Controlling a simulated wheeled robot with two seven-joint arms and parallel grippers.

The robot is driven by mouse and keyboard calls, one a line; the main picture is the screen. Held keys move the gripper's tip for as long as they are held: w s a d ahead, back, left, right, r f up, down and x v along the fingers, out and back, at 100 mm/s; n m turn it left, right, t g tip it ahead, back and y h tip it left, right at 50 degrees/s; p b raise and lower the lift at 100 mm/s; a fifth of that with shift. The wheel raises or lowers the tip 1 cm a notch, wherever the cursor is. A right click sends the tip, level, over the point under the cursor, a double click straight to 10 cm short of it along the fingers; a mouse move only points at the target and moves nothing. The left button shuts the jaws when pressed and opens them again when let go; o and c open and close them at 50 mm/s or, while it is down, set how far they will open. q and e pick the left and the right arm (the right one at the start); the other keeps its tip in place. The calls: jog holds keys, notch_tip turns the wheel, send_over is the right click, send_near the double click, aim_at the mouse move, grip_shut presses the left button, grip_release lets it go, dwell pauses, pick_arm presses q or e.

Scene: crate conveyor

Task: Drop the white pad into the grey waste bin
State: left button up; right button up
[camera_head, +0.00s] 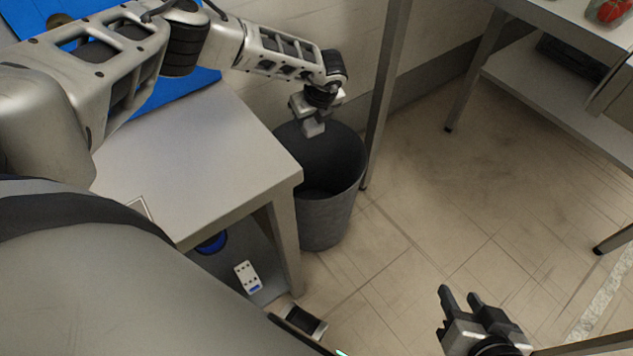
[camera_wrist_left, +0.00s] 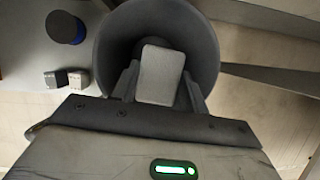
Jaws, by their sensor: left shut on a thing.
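The grey waste bin (camera_head: 328,215) stands on the floor beside the table, open at the top. My left gripper (camera_head: 313,122) is above the bin's opening, toward its back left. In the left wrist view my left gripper (camera_wrist_left: 159,90) is shut on the white pad (camera_wrist_left: 160,75), and the bin (camera_wrist_left: 205,45) opens behind and below the pad. In the head view the pad is small and hard to separate from the fingers. My right gripper (camera_head: 462,302) is open and empty above the floor at the lower right.
A grey table (camera_head: 190,165) stands left of the bin. Its lower shelf holds a blue round thing (camera_head: 211,243) and a white-and-blue block (camera_head: 247,276). A table leg (camera_head: 385,100) rises behind the bin. Another table (camera_head: 560,100) stands at the upper right. The floor between is clear.

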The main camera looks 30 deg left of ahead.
pick_arm(q)
jog(key=shift+w+a+f+n, duration=0.15)
jog(key=shift+a+f+n, duration=0.25)
jog(key=shift+a+n, duration=0.2)
jog(key=shift+f+b, duration=0.4)
jog(key=shift+b, duration=0.2)
notch_tip(320, 180, down, 3)
jog(key=b, duration=0.3)
jog(key=shift+f+g, duration=0.1)
jog(key=shift+g, duration=0.2)
jog(key=shift+f+b, duration=0.85)
jog(key=shift+b, duration=0.4)
pick_arm(e)
jog(key=shift+w+a+r+t+y, duration=0.2)
jog(key=shift+a+r+t+y, duration=0.3)
jog(key=shift+r+t, duration=0.2)
jog(key=shift+w+a+r+t+y, duration=0.2)
jog(key=shift+a+r+t+y, duration=0.3)
jog(key=shift+r+t, duration=0.2)
pick_arm(q)
jog(key=o, duration=1)
jog(key=shift+o, duration=0.2)
